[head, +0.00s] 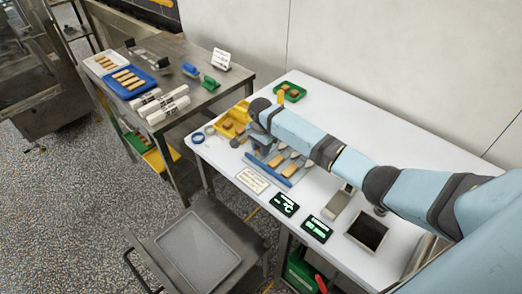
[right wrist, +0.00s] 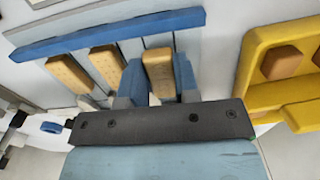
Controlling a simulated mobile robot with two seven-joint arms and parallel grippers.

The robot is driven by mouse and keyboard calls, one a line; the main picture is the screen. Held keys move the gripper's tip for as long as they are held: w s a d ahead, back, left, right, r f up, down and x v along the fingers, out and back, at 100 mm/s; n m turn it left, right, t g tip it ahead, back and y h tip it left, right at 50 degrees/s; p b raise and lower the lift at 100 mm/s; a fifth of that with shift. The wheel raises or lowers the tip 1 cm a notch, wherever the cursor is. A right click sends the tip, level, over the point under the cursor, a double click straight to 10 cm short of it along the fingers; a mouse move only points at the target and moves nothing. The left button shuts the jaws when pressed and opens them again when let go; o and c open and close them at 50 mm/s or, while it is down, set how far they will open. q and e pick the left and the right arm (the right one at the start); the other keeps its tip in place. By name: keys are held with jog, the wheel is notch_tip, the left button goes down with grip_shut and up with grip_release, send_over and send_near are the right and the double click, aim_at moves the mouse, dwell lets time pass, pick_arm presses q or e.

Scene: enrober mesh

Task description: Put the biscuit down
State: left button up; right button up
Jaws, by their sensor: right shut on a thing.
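My right gripper (right wrist: 160,82) is shut on a biscuit (right wrist: 159,70), a tan oblong bar between its blue-grey fingers. In the right wrist view the held biscuit is over the grey laned rack (right wrist: 130,47) with a blue rail, to the right of two other biscuits (right wrist: 70,74) (right wrist: 107,66) lying there. I cannot tell whether it touches the rack. In the head view the rack's blue rail (head: 266,172) shows on the white table, and my right arm partly hides the gripper (head: 258,148). My left gripper is in neither view.
A yellow tray (head: 228,131) with brown pieces stands close beside the gripper; it also shows in the right wrist view (right wrist: 258,60). A green tray (head: 303,92) is behind.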

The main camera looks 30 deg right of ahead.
jog(key=shift+f, duration=0.85)
jog(key=shift+f, duration=0.1)
jog(key=o, duration=0.7)
jog(key=shift+o, duration=0.2)
notch_tip(320, 180, up, 12)
